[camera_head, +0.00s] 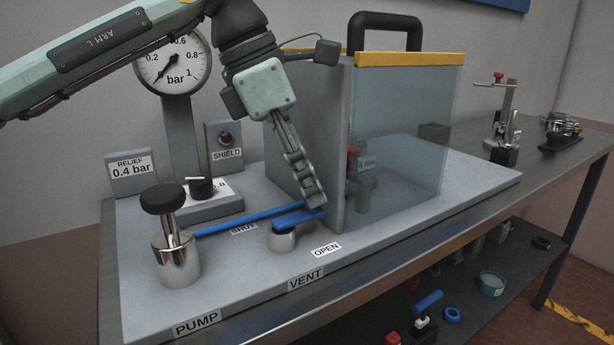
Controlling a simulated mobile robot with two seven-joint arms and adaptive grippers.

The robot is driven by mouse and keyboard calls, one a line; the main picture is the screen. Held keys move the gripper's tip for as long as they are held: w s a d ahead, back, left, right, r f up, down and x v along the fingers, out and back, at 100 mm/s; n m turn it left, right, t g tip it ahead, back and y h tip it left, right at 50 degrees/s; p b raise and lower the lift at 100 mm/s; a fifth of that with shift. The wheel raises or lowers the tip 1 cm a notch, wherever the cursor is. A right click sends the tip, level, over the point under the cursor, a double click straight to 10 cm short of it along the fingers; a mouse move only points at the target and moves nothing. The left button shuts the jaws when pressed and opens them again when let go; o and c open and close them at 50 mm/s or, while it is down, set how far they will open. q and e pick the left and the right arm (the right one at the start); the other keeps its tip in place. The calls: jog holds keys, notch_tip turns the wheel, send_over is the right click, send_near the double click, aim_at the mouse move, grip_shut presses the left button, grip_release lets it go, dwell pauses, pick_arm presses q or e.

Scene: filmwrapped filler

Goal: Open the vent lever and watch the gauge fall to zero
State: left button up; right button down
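The vent lever (298,219) is a short blue bar on a silver post (283,241). It stands between the SHUT label (243,229) and the OPEN label (326,250), its free end pointing right. My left gripper (316,200) reaches down with its fingertips at that free end. I see the fingers edge-on, so their opening and any contact with the lever are unclear. The pressure gauge (178,58) stands at the back left, marked in bar. Its dark needle points to the lower left, near the zero end. My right gripper is out of view.
A silver pump with a black knob (164,198) stands at left, with a long blue bar (250,217) running behind the lever. A clear shield (402,135) with a grey side wall stands close right of my gripper. Clamps (500,115) stand farther right.

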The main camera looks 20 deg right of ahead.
pick_arm(q)
jog(key=shift+o, duration=1.4)
jog(key=v, duration=1.2)
